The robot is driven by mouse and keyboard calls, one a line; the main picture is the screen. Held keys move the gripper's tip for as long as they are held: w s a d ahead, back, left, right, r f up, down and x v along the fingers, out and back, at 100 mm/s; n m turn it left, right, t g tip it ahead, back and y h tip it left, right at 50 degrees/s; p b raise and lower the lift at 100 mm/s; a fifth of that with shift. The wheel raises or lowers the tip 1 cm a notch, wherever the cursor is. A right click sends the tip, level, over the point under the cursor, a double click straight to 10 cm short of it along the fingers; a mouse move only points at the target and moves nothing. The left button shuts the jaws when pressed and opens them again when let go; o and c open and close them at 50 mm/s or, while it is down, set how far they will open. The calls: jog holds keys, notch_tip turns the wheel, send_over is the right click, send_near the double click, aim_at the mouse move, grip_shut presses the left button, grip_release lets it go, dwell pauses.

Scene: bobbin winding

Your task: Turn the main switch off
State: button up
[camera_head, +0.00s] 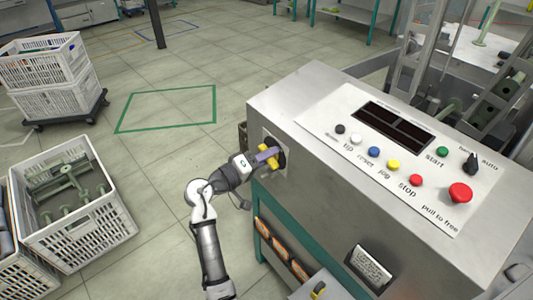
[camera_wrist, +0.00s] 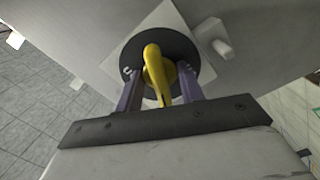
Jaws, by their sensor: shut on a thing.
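The main switch is a yellow rotary handle (camera_wrist: 156,68) on a round dark plate (camera_wrist: 188,50), set on the end face of the machine cabinet. My gripper (camera_wrist: 160,92) has its two fingers on either side of the yellow handle and is shut on it. In the head view, my gripper (camera_head: 268,157) reaches the switch on the cabinet's left side, and its yellow part and the dark plate (camera_head: 281,158) are partly hidden. The handle's exact turn position is hard to read.
The cabinet (camera_head: 310,88) carries a control panel (camera_head: 350,103) with several coloured buttons, a selector (camera_head: 471,163) and a red stop button (camera_head: 459,194). White crates stand on the left, one holding green bobbins (camera_head: 70,190). A green-outlined floor area (camera_head: 165,108) is clear.

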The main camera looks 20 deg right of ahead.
jog(key=shift+d+n+p, duration=0.1)
jog(key=shift+n+p, duration=0.8)
jog(key=shift+p, duration=0.35)
jog(key=o, duration=1.6)
jog(key=shift+c, duration=0.2)
jog(key=shift+n, duration=0.3)
jog(key=v, duration=0.9)
